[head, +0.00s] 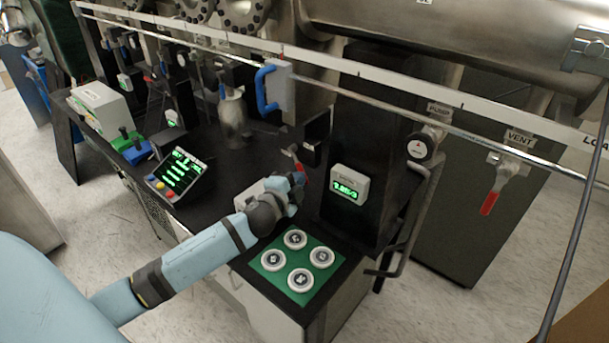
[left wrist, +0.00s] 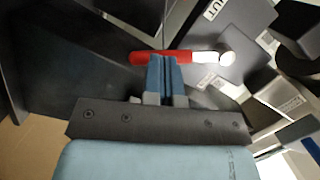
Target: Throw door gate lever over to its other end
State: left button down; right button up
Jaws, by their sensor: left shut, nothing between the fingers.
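A lever with a red handle (head: 301,172) and a silver pivot end sits on the black post, just above my left gripper (head: 297,181). In the left wrist view the red handle (left wrist: 143,57) lies across the picture, with its bright pivot (left wrist: 227,58) on the right. My left gripper (left wrist: 162,60) is shut with nothing between its blue fingers. The fingertips are at the side of the red handle, close to it; I cannot tell whether they touch. My own wrist hides part of the lever's surroundings in the head view. My right gripper is not in view.
A small green-digit display (head: 349,185) stands right of the gripper. A green pad (head: 287,262) with several round pieces lies in front. A control panel (head: 176,173) is to the left. A blue-handled slider (head: 266,89) hangs above, and a red vent lever (head: 489,203) is far right.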

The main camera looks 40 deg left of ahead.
pick_arm(q)
jog(key=shift+w+a+f+m+t+b, duration=0.1)
jog(key=shift+a+f+m+b, duration=0.2)
jog(key=shift+m, duration=0.35)
jog(key=shift+s+a+f+m+t+b, duration=0.1)
jog(key=shift+a+m+b, duration=0.15)
jog(key=shift+a+m, duration=0.3)
jog(key=shift+w+a+f+m+t+b, duration=0.1)
jog(key=shift+a+f+m+b, duration=0.2)
jog(key=shift+m, duration=0.4)
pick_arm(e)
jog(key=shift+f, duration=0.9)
pick_arm(q)
jog(key=shift+a+r+m+b, duration=0.1)
jog(key=shift+a+m+b, duration=0.3)
jog(key=shift+a+m, duration=0.5)
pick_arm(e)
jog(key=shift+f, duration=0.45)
pick_arm(q)
jog(key=shift+d, duration=0.3)
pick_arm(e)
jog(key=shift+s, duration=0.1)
